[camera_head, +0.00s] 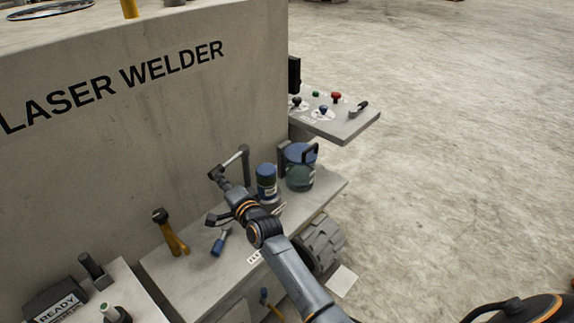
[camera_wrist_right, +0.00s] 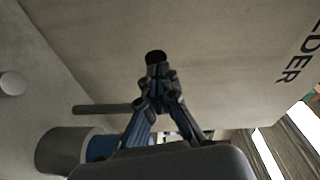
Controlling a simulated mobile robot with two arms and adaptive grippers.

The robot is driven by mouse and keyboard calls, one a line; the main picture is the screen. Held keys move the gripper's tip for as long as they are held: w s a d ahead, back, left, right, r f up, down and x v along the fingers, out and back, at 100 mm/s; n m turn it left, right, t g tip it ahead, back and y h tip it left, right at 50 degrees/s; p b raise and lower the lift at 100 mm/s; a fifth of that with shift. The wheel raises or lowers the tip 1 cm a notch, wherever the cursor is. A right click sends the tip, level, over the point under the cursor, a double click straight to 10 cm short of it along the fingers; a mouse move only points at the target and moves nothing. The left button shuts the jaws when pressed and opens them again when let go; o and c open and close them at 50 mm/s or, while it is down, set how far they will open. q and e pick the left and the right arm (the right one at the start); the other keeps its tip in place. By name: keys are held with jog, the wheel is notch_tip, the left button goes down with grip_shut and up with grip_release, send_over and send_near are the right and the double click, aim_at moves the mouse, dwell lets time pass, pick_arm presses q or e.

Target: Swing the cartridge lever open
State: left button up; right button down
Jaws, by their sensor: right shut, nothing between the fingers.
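The cartridge lever (camera_head: 231,158) appears to be the light grey bar running from the top of a dark post to a black knob, above the bench beside the laser welder wall. My right gripper (camera_head: 222,183) reaches in from the lower right, its fingertips close by the knob end. In the right wrist view my right gripper (camera_wrist_right: 157,85) is shut and empty, with the round black knob (camera_wrist_right: 156,57) just beyond its fingertips. I cannot tell whether they touch. The fingers hide part of what lies behind them. My left gripper is out of view.
A blue-capped jar (camera_head: 266,182) and a larger blue-lidded canister (camera_head: 299,170) stand right of the post. A yellow-handled tool (camera_head: 172,234) and a small blue-handled item (camera_head: 219,243) are on the bench. A shelf with knobs (camera_head: 350,125) juts out at the right.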

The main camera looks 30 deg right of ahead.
jog(key=shift+w+a+r, duration=0.2)
jog(key=shift+r, duration=0.05)
